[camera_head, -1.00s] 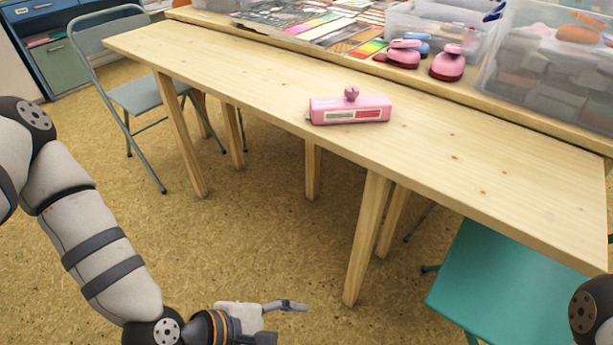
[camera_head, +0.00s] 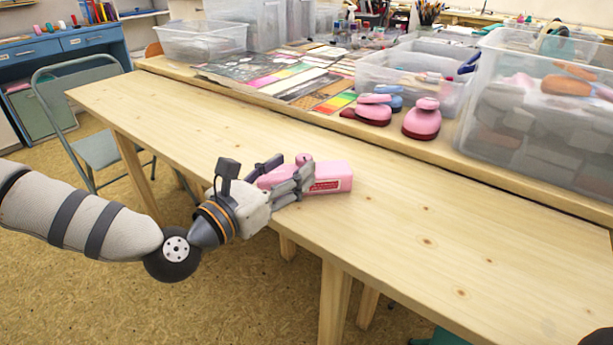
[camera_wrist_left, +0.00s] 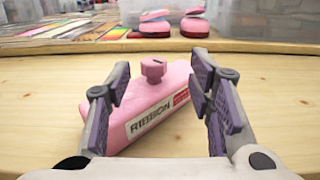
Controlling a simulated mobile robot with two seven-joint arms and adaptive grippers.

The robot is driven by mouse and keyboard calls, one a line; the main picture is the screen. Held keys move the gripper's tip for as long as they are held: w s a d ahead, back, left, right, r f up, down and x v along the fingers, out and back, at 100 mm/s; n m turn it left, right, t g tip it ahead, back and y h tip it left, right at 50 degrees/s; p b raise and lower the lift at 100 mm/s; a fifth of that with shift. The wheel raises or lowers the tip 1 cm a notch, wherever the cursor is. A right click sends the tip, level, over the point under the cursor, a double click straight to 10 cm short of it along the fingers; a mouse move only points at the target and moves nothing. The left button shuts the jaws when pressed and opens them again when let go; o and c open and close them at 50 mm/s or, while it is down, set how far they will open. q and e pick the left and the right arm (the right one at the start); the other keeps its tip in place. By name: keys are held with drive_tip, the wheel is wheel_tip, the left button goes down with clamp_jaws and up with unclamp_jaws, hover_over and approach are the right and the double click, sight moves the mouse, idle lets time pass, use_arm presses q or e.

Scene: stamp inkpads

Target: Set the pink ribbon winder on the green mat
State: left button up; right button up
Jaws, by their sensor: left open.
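The pink ribbon winder (camera_head: 333,177) lies on the wooden table near its front edge, with a round knob on top. In the left wrist view the winder (camera_wrist_left: 150,104) sits at an angle between the spread fingers, with its "RIBBON" label facing the camera. My left gripper (camera_head: 288,167) is open with one finger on either side of the winder; contact is not clear. In the head view the fingers hide part of the winder. I cannot make out a green mat in either view. My right gripper is not in view.
A raised shelf along the table's back holds colored sheets (camera_head: 270,80), pink punches (camera_head: 422,120) and clear bins (camera_head: 540,115). The table (camera_head: 440,225) is bare to the right of the winder. A folding chair (camera_head: 95,148) stands at the left.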

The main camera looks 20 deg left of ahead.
sight(299, 161)
use_arm(q)
drive_tip(key=x, duration=0.5)
drive_tip(key=shift+w+a+f, duration=0.2)
drive_tip(key=shift+w+f, duration=0.15)
drive_tip(key=shift+w, duration=0.15)
clamp_jaws()
